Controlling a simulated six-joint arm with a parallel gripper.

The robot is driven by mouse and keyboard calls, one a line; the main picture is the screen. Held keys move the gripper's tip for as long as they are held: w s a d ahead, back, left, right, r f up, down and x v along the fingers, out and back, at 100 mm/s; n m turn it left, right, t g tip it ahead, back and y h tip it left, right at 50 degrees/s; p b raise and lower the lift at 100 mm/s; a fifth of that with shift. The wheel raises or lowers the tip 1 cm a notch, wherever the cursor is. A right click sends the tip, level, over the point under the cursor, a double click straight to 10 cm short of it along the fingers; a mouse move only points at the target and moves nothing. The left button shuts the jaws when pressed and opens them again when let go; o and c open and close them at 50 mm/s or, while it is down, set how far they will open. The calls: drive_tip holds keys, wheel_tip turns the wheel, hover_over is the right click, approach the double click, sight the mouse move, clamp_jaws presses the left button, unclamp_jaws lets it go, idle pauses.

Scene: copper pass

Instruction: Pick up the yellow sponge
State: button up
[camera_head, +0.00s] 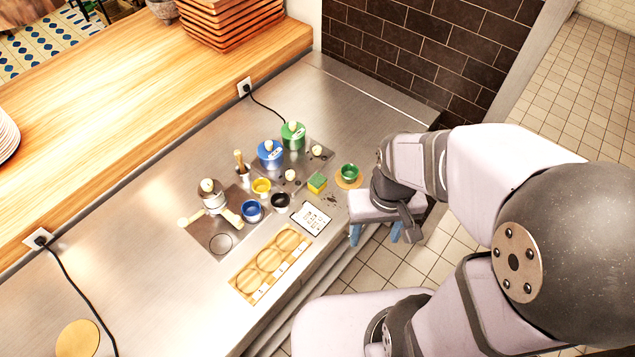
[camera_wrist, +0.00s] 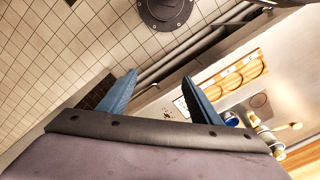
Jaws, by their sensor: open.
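The yellow sponge (camera_head: 317,183) lies on the steel counter, with a green top layer and a yellow side showing. It sits between the white card and the green cup on its round cork mat. My gripper (camera_head: 376,237) is to the right of the sponge, past the counter's front edge, with its blue fingers pointing down. In the wrist view my gripper (camera_wrist: 158,95) is open, with nothing between its fingers. I cannot make out the sponge in the wrist view.
A green cup (camera_head: 349,171) stands right of the sponge. A white card (camera_head: 311,217) lies in front of it. A black cup (camera_head: 280,201), a blue cup (camera_head: 252,210) and a wooden tray (camera_head: 239,284) are to the left. Blue (camera_head: 270,155) and green (camera_head: 293,137) canisters stand behind.

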drive_tip(key=n+b, duration=0.9)
drive_tip(key=b, duration=0.1)
hover_over(318, 180)
drive_tip(key=f, duration=0.9)
drive_tip(key=shift+s+a+f, duration=0.2)
drive_tip(key=shift+s+f, duration=0.05)
drive_tip(key=shift+f+p, duration=0.7)
drive_tip(key=shift+f, duration=0.05)
drive_tip(key=shift+w+d+f+p, duration=0.15)
drive_tip(key=shift+f+p, duration=0.6)
drive_tip(key=shift+f, duration=0.7)
drive_tip(key=shift+w+f+p, duration=0.1)
drive_tip(key=shift+f+p, duration=0.65)
drive_tip(key=shift+f, duration=0.7)
drive_tip(key=c, duration=1.1)
